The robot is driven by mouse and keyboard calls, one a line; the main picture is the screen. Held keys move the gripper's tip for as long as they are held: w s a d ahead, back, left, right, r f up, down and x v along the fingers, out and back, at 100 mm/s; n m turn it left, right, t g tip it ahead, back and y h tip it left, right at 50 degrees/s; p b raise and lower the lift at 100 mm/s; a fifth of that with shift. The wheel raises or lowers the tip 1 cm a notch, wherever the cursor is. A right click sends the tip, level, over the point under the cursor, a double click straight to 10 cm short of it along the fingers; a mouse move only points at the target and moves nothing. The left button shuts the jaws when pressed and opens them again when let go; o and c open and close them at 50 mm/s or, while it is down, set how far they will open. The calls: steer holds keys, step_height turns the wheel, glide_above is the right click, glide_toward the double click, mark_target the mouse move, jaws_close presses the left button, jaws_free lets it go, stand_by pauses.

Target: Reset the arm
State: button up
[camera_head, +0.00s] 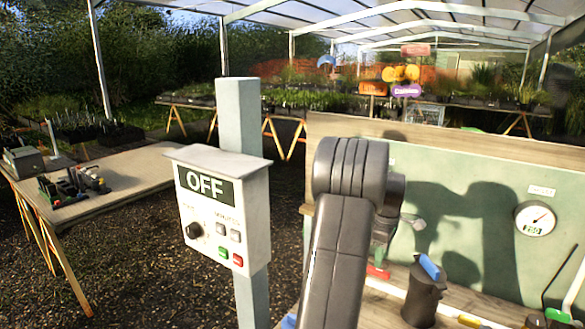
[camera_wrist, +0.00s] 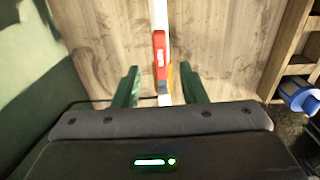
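My gripper (camera_wrist: 161,84) shows in the wrist view with two dark green fingers wide apart. It is open, with nothing held between the fingers. A red handle-like part (camera_wrist: 160,55) on a white pipe (camera_wrist: 158,14) lies between and beyond the fingertips, with clear gaps on both sides. Something yellow shows beside it. In the head view my grey arm stands up in the middle right, bent over at the top. It hides my gripper there.
A grey control box (camera_head: 218,207) reading OFF stands on a post left of my arm. A green backboard (camera_head: 470,200) with a round gauge (camera_head: 535,219) rises behind the bench. A dark blue-topped object (camera_head: 425,292) stands close right of my arm. A table (camera_head: 130,170) is at left.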

mark_target(379, 270)
step_height(379, 270, down, 5)
steer(key=shift+r, duration=0.1)
steer(key=shift+s+a+m, duration=0.2)
steer(key=shift+s+m, duration=0.05)
steer(key=shift+m, duration=0.35)
steer(key=shift+s+a+m, duration=0.2)
steer(key=shift+m, duration=0.4)
